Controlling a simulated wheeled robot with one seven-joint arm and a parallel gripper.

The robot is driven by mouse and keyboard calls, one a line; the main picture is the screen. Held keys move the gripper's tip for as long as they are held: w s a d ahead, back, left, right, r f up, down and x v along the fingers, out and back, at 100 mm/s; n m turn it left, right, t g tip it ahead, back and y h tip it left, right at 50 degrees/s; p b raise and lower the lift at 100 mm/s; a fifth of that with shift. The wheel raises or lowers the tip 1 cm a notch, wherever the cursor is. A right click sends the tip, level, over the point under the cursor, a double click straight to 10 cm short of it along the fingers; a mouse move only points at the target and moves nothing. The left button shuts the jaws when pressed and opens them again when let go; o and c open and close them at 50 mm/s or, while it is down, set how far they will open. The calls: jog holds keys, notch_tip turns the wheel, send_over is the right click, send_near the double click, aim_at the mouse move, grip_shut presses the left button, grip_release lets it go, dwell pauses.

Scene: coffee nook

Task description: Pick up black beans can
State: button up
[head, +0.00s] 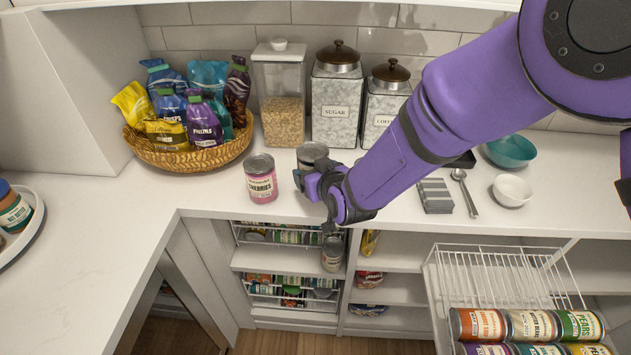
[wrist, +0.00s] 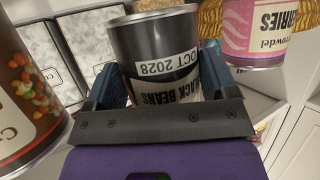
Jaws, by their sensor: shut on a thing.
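The black beans can (head: 311,153) is a dark can with a silver lid and a white label. In the head view it is at the counter's front part, partly hidden behind my gripper (head: 318,184). In the wrist view the black beans can (wrist: 160,62) sits between the two fingers of my gripper (wrist: 155,88), its "BLACK BEANS" label partly covered. The fingers are shut on its sides. I cannot tell whether its base touches the counter.
A pink cherries can (head: 262,178) stands close left of it. Behind are a snack basket (head: 190,155), a cereal container (head: 281,95) and sugar canister (head: 337,95). A spoon (head: 465,192) and white bowl (head: 512,190) lie right. A wire rack (head: 500,262) holds cans below.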

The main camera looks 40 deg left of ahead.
jog(key=s+d+r, duration=0.1)
jog(key=s+d, duration=0.9)
jog(key=d, duration=0.2)
jog(key=shift+d+r, duration=0.2)
jog(key=shift+r, duration=0.1)
